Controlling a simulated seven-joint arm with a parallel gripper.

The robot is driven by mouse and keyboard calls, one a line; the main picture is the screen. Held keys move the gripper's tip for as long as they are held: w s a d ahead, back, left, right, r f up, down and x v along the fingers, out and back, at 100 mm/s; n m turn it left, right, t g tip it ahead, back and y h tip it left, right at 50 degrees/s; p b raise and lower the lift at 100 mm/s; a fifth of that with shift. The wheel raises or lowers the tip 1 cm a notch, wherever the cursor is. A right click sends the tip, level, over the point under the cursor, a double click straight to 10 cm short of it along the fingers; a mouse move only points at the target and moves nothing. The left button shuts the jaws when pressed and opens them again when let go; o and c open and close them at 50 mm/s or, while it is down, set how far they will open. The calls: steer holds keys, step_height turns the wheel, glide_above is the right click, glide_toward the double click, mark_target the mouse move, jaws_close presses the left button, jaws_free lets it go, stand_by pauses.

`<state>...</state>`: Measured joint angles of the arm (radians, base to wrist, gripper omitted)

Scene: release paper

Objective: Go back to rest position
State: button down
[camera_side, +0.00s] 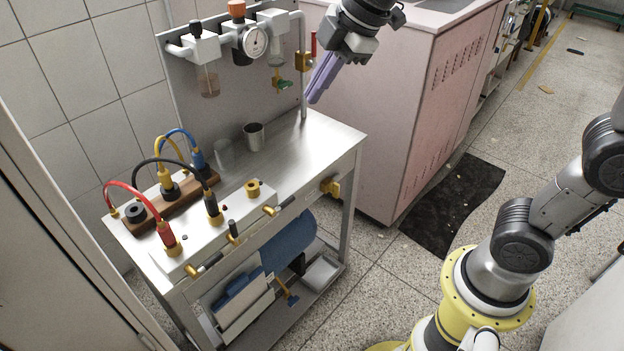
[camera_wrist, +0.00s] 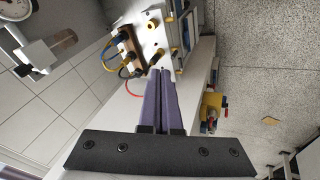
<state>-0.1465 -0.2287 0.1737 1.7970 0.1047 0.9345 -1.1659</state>
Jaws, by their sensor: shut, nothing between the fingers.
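My gripper (camera_side: 322,79) has long purple fingers and hangs in the air in the side view, in front of the pink cabinet and to the right of the gauge panel. Its fingers lie together and hold nothing. They point down and a little left, above and apart from the right end of the steel bench (camera_side: 322,131). In the wrist view the two fingers (camera_wrist: 164,78) lie side by side, with the bench and its cables beyond them. No paper can be made out in either view.
A metal cup (camera_side: 253,137) and a clear glass (camera_side: 224,153) stand on the bench. Red, black, yellow and blue cables (camera_side: 128,186) arch at its left. The pink cabinet (camera_side: 385,110) stands to the right.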

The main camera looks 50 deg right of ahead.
steer(key=s+d+m+t+h, duration=0.1)
steer(key=s+d+m, duration=0.45)
steer(key=s, duration=0.65)
steer(key=s+d+f+m, duration=0.1)
steer(key=s+f+m, duration=0.6)
steer(key=m, duration=0.2)
steer(key=shift+s+d+f+g+h, duration=0.3)
steer(key=shift+d+f+h, duration=0.05)
steer(key=shift+h, duration=0.05)
